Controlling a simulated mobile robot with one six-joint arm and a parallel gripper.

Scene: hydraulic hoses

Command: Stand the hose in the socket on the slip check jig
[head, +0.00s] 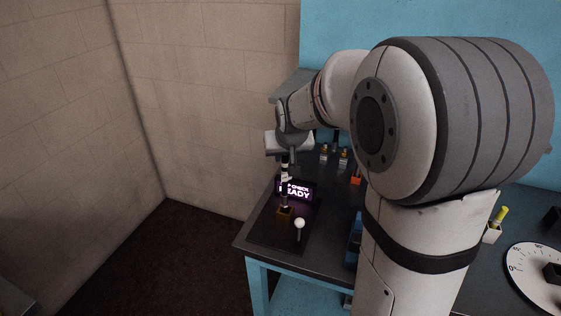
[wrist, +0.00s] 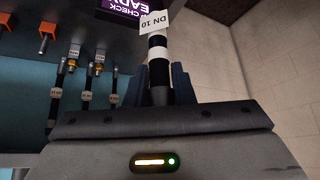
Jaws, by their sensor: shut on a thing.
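My gripper (head: 287,154) points down over the jig and is shut on the hose (head: 285,190), which is black with white bands. The hose stands upright below the gripper. In the wrist view the hose (wrist: 158,55) rises between the two blue-grey fingers (wrist: 160,85) and bears a white "DN 10" tag (wrist: 152,22).
A white round knob (head: 299,224) stands right of the socket. Brass-ended hoses (head: 324,153) are at the back; several hang in the wrist view (wrist: 86,92) near orange hooks (wrist: 47,30). A blue bin (head: 354,241) and a dial (head: 536,280) are on the right.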

